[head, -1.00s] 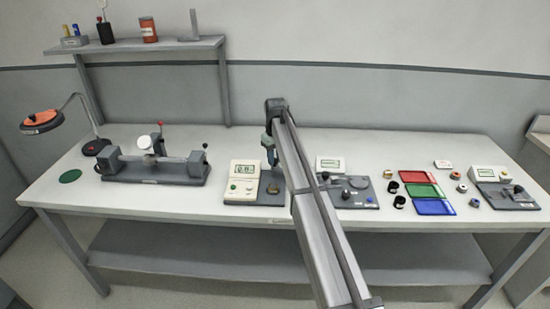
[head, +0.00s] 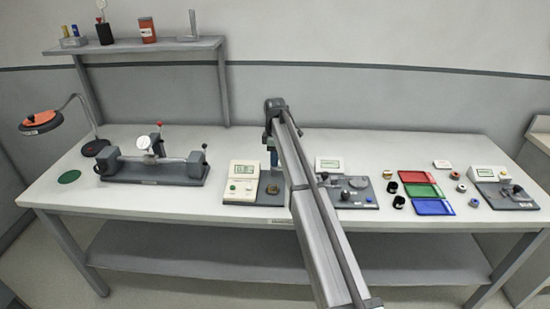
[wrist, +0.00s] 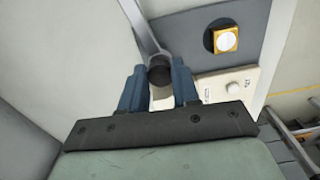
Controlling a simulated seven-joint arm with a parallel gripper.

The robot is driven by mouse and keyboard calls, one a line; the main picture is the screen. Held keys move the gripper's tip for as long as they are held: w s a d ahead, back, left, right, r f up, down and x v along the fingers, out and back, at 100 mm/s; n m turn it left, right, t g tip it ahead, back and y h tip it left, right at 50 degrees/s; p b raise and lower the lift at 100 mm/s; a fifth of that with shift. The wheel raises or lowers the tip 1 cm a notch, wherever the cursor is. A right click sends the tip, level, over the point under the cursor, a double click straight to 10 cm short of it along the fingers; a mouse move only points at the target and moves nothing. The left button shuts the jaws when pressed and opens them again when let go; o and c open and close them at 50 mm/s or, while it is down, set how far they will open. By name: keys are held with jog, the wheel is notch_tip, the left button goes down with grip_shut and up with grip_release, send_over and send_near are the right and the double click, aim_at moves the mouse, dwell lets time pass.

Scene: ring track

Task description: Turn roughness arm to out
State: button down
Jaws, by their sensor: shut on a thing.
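In the wrist view, my gripper (wrist: 160,84) is shut on a black knob (wrist: 160,70). The knob sits at the end of a slim metal arm (wrist: 142,26) that runs up out of the picture. Beside it lies a grey plate (wrist: 188,33). A yellow square piece with a white disc (wrist: 227,40) sits on a dark round spot of that plate. A cream box (wrist: 250,77) with a pale button adjoins the plate. In the head view my arm link hides the knob and most of the gripper; a bit of blue shows beside the link near the cream-boxed meter (head: 242,182).
On the bench (head: 120,222), a long grey bench fixture (head: 155,174) stands left. Another instrument (head: 345,192) stands right of my arm link. Red (head: 413,176), green (head: 422,191) and blue (head: 433,208) trays lie farther right, with another instrument (head: 508,196) beyond them.

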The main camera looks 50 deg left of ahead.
jog(key=shift+n, duration=0.7)
jog(key=c, duration=0.8)
grip_release()
notch_tip(320, 180, up, 14)
jog(key=shift+f, duration=0.1)
dwell(0.5)
